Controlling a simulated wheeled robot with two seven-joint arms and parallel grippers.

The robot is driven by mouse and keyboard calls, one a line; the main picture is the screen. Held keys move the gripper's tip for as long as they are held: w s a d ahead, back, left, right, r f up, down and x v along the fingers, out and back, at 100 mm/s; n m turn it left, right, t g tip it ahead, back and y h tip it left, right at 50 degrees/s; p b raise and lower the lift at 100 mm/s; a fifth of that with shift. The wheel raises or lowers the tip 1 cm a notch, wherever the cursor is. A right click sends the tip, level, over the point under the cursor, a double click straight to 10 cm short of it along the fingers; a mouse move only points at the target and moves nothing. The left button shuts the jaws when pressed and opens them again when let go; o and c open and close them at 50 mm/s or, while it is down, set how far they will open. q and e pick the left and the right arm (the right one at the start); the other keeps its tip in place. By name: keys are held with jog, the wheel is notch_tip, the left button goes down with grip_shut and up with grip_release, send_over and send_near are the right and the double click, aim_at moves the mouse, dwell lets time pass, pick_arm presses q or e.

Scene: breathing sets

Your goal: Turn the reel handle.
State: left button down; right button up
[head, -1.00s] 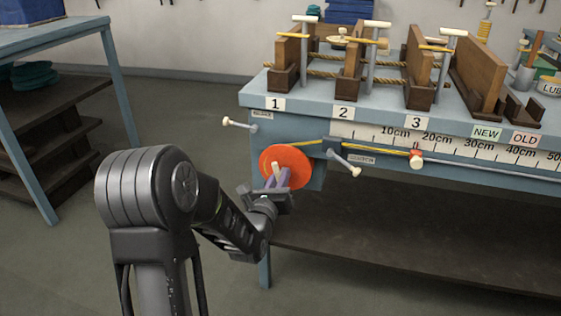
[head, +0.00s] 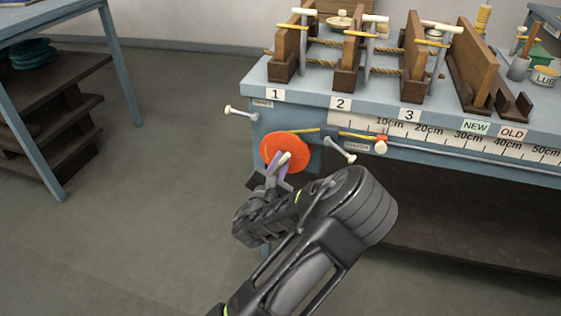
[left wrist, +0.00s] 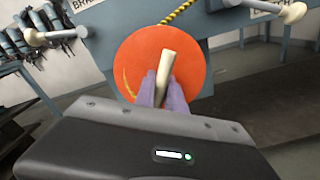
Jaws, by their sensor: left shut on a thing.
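The reel (head: 272,146) is an orange-red disc on the front left of the blue bench. It also fills the middle of the left wrist view (left wrist: 140,65). Its cream handle (head: 285,158) sticks out from the disc's face and shows tilted in the left wrist view (left wrist: 166,66). My left gripper (head: 275,166) is shut on the handle, its purple fingers (left wrist: 165,95) on either side of it. The handle's base is partly hidden by the fingers. A yellow cord runs from the reel's top to a red marker (head: 382,138) with a cream knob near the 10cm mark.
Cream-tipped levers stick out beside the reel, at left (head: 240,112) and right (head: 340,152). The blue bench (head: 262,78) carries wooden clamps numbered 1 to 3. A blue shelf table (head: 50,22) stands at left, with clear floor between.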

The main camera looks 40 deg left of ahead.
pick_arm(q)
jog(key=shift+m, duration=0.3)
jog(key=c, duration=1.3)
grip_release()
jog(key=shift+f, duration=0.1)
jog(key=shift+c, duration=0.2)
